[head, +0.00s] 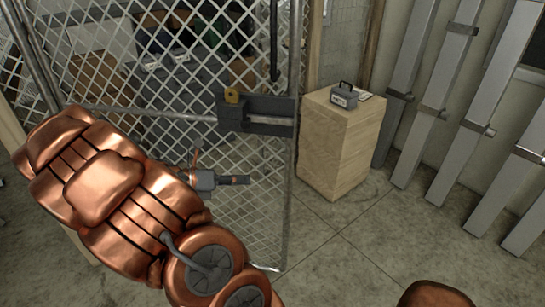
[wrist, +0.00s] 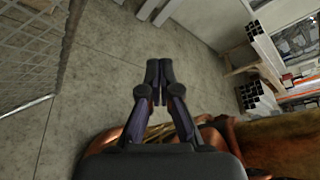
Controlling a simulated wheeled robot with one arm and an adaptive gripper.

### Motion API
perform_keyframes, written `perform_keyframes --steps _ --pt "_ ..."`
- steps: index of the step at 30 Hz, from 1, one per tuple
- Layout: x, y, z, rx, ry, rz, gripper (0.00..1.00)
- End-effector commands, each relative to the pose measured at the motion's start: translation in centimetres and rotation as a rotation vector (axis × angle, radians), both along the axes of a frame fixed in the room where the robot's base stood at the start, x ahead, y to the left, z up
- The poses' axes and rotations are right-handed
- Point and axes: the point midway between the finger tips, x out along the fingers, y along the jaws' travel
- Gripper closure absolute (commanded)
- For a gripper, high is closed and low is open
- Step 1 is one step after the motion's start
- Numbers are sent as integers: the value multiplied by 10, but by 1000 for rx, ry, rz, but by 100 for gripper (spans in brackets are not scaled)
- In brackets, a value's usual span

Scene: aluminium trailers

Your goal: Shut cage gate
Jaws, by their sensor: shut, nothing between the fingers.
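The cage gate (head: 160,60) is a grey chain-link panel in a metal tube frame, across the left and middle of the head view. I cannot tell whether that edge meets a post. My gripper (head: 240,181) is in front of the mesh, below the latch box, pointing right; contact with the mesh is unclear. In the wrist view my gripper (wrist: 158,72) is shut and empty over the floor, with mesh (wrist: 30,50) at the left. My copper arm hides the gate's lower left.
A wooden block (head: 335,150) stands right of the gate, with a small grey case (head: 344,95) on top. Long metal bars (head: 420,90) lean on the right wall. Concrete floor (head: 345,240) is clear at front right. A rack of square tubes (wrist: 258,95) shows in the wrist view.

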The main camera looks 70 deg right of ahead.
Motion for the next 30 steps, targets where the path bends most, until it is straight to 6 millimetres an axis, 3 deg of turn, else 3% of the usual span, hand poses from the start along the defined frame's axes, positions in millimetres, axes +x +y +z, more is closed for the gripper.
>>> perform_keyframes --steps 6,15,22,30 --pt "21 -52 -28 125 363 146 100" --pt "45 -96 -65 276 728 274 100" --pt "49 -107 -72 308 805 300 100" --pt "30 -132 -70 308 806 295 100"
